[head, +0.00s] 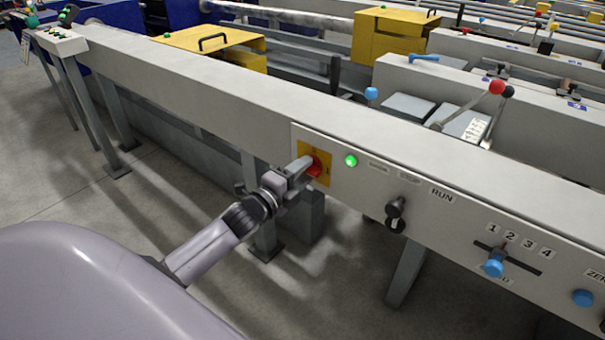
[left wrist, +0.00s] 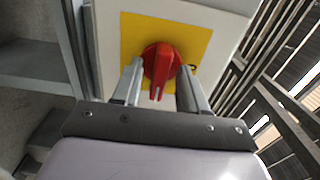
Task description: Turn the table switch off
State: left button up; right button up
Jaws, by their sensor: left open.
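The table switch is a red rotary knob (head: 316,166) on a yellow square plate (head: 324,174) at the left end of the grey control panel. A green lamp (head: 351,161) to its right is lit. In the left wrist view the red knob (left wrist: 161,66) sits on its yellow plate (left wrist: 190,30), its handle pointing down in the picture. My left gripper (head: 304,171) is at the knob, partly hiding it. In the left wrist view the open fingers (left wrist: 160,85) lie on either side of the knob; I cannot tell if they touch it. My right gripper is out of view.
The panel also carries a black knob (head: 395,208) near RUN, a blue-knobbed slider (head: 494,268) under numbers, and another blue knob (head: 582,297). A red-balled lever (head: 496,88) and yellow covers (head: 210,45) stand behind. The floor in front at the left is clear.

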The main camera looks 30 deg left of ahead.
pick_arm(q)
jog(key=shift+w, duration=0.15)
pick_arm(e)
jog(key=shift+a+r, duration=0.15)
pick_arm(q)
jog(key=shift+c, duration=0.3)
grip_shut()
jog(key=shift+r+n, duration=0.1)
jog(key=shift+n, duration=0.2)
jog(key=shift+n+p, duration=4.05)
jog(key=shift+n, duration=4.65)
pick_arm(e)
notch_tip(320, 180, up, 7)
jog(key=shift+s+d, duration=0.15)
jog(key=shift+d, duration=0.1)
